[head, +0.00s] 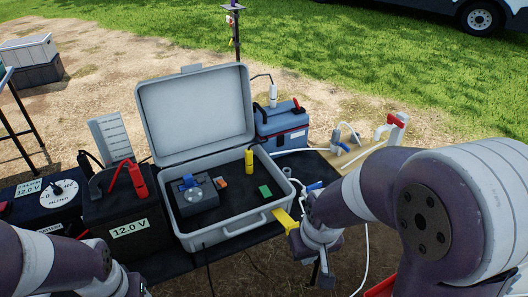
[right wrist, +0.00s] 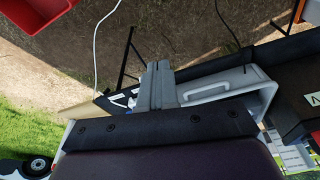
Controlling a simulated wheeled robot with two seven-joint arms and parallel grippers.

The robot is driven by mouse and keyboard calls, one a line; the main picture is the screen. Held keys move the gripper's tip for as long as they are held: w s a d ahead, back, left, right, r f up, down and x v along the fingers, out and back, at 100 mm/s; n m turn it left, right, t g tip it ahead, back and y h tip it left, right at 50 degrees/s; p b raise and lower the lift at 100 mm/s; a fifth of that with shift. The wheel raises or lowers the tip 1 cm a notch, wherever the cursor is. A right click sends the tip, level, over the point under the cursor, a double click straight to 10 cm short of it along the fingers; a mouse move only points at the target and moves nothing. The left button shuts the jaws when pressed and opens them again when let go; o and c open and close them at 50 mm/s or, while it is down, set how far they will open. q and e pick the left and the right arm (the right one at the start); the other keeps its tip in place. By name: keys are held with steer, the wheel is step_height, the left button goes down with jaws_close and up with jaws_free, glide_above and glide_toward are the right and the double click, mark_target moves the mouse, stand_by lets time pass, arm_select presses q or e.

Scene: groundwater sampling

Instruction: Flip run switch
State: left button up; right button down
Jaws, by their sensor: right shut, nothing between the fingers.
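A dark blue controller box (head: 41,216) with a round white dial marked mL/min (head: 60,194) stands at the left end of the table in the head view. A 12.0 V label shows on it. I cannot make out the run switch at this size. My right gripper (head: 325,272) is low beside the table's front edge, right of the open case and far from the controller. In the right wrist view its fingers (right wrist: 158,86) are together and empty. My left arm comes in at the lower left, in front of the controller; its gripper is out of the picture.
A black 12.0 V battery (head: 125,215) with a red clamp stands right of the controller. An open grey case (head: 195,110) holds a meter, a yellow bottle and small blocks. A blue-and-grey box (head: 283,125) stands behind it. A red bin (right wrist: 35,14) shows in the wrist view.

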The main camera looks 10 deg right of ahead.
step_height(320, 180, up, 7)
steer(key=w+p, duration=0.3)
steer(key=n+p, duration=0.2)
steer(key=n, duration=0.1)
glide_above(263, 189)
steer(key=s, duration=0.3)
step_height(263, 189, down, 4)
arm_select(q)
step_height(263, 189, up, 8)
steer(key=shift+r, duration=0.25)
arm_select(e)
steer(key=shift+d+f+y, duration=0.15)
steer(key=shift+d+y, duration=0.15)
steer(key=shift+d, duration=0.1)
steer(key=w+f, duration=0.1)
steer(key=f, duration=0.3)
steer(key=f+p, duration=0.1)
steer(key=f, duration=0.4)
steer(key=w+f+p, duration=0.1)
steer(key=f, duration=0.3)
steer(key=shift+w+a+f, duration=0.25)
steer(key=shift+w+a, duration=0.05)
arm_select(q)
step_height(263, 189, up, 2)
steer(key=shift+r, duration=0.2)
arm_select(e)
steer(key=shift+f, duration=0.15)
